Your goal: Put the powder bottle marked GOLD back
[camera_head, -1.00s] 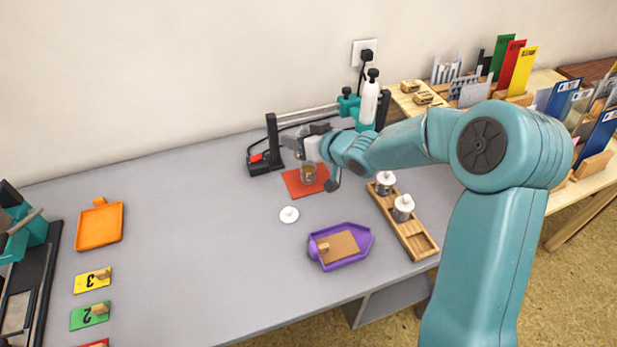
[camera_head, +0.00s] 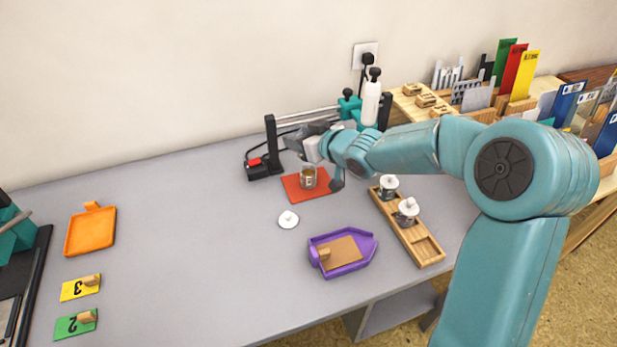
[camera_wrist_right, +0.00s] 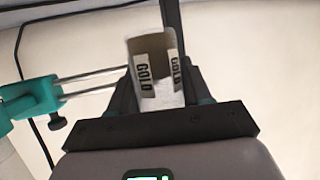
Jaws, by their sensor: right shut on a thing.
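My right gripper (camera_head: 303,138) is shut on the powder bottle (camera_wrist_right: 159,72), held above the table near the back. In the right wrist view the bottle sits between the dark fingers and shows two GOLD labels and no lid. In the head view I cannot clearly tell it from the fingers. A wooden tray (camera_head: 431,260) on the right holds two white-lidded bottles (camera_head: 389,188) (camera_head: 407,211); its front slot is empty. A white lid (camera_head: 288,219) lies loose on the table. My left gripper is not in view.
A purple tray (camera_head: 372,242) lies in front. A black stand (camera_head: 272,140) and white bottle (camera_head: 370,105) are at the back. The middle-left table (camera_head: 190,230) is clear.

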